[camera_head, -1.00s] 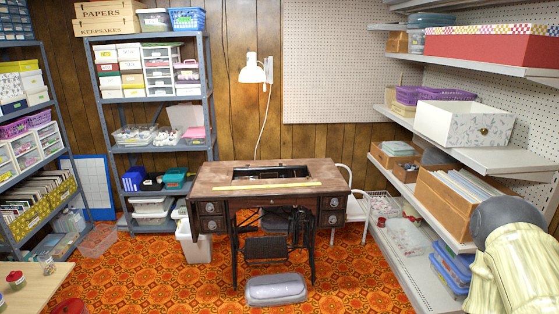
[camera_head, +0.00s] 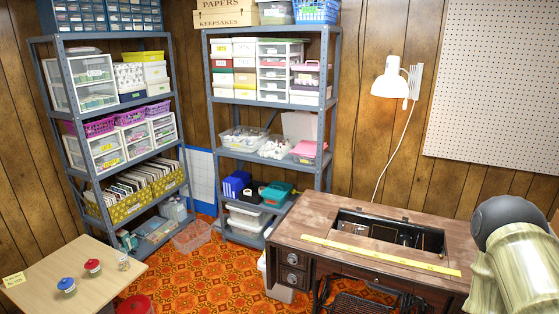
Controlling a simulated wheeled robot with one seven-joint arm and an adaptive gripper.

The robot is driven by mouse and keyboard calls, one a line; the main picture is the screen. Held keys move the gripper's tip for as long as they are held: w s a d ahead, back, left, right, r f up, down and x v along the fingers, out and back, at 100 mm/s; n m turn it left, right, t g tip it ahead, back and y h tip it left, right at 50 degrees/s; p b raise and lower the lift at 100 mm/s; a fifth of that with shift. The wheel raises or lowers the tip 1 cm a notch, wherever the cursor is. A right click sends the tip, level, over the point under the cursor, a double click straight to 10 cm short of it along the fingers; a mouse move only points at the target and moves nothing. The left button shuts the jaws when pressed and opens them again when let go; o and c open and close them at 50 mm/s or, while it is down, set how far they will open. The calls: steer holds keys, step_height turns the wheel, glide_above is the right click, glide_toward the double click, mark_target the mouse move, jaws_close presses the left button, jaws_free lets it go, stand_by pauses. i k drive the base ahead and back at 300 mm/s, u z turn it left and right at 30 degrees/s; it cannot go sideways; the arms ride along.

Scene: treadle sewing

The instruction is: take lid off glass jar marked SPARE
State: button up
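Small jars stand on a light wooden table (camera_head: 62,262) at the lower left. One jar (camera_head: 66,286) has a blue lid, another (camera_head: 93,267) has a red lid, and a small clear glass jar (camera_head: 123,262) stands near the table's right corner. They are too small for me to read any label, so I cannot tell which is marked SPARE. My gripper is not in view; only part of my arm shows at the right edge.
A yellow note (camera_head: 13,280) lies at the table's left. A red round object (camera_head: 136,305) is on the floor beside the table. Shelves (camera_head: 112,186) stand behind, and the sewing table (camera_head: 290,238) is at the right. Patterned orange floor (camera_head: 190,285) lies open between the tables.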

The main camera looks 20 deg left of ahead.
mark_target(91, 264)
steer(key=u, duration=0.9)
steer(key=i, duration=1)
steer(key=u, duration=1.15)
steer(key=i, duration=0.55)
steer(key=u, duration=0.2)
